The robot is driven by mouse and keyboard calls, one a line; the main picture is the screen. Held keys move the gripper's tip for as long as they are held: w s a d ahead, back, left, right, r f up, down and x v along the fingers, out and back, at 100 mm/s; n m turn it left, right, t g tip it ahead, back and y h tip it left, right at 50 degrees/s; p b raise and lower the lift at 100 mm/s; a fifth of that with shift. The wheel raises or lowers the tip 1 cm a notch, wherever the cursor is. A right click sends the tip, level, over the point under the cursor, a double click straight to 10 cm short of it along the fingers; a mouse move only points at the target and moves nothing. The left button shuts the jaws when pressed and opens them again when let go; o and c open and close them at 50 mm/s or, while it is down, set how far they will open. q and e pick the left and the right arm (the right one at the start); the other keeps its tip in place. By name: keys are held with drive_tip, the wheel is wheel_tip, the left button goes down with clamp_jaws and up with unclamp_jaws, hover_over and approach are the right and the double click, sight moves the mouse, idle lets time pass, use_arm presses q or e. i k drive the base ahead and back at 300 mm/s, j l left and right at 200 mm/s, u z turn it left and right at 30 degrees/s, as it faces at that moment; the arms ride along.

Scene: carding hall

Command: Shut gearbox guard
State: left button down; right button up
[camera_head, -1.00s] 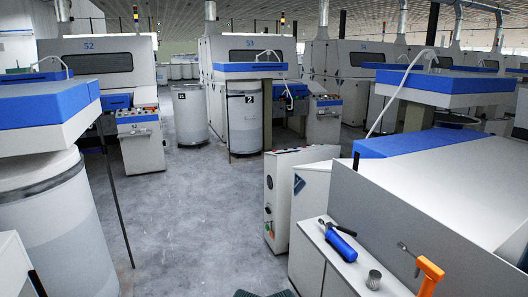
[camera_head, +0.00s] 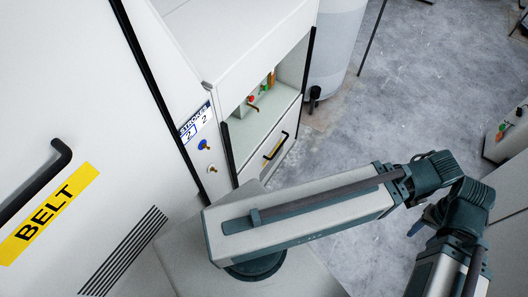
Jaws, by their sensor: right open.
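No panel in view carries a readable gearbox label, so I cannot tell which part is the gearbox guard. A large white panel (camera_head: 85,130) with a black handle (camera_head: 36,182) and a yellow label (camera_head: 48,213) reading BELT fills the left. A small panel with a dark handle and yellow label (camera_head: 275,146) sits below an open recess (camera_head: 255,118). My right arm crosses the lower middle and right. Little of my right gripper (camera_head: 418,222) shows, beside the arm's bend; it is open and apart from both handles. My left gripper is out of view.
A STROKES plate (camera_head: 196,122) and two knobs (camera_head: 205,145) are on the machine's edge. A pale can (camera_head: 333,45) stands behind.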

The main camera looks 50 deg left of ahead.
sight(259, 167)
drive_tip(key=u, duration=1.75)
drive_tip(key=i+l+u, duration=0.1)
drive_tip(key=i+l, duration=0.15)
drive_tip(key=l, duration=0.3)
drive_tip(key=j+u, duration=0.05)
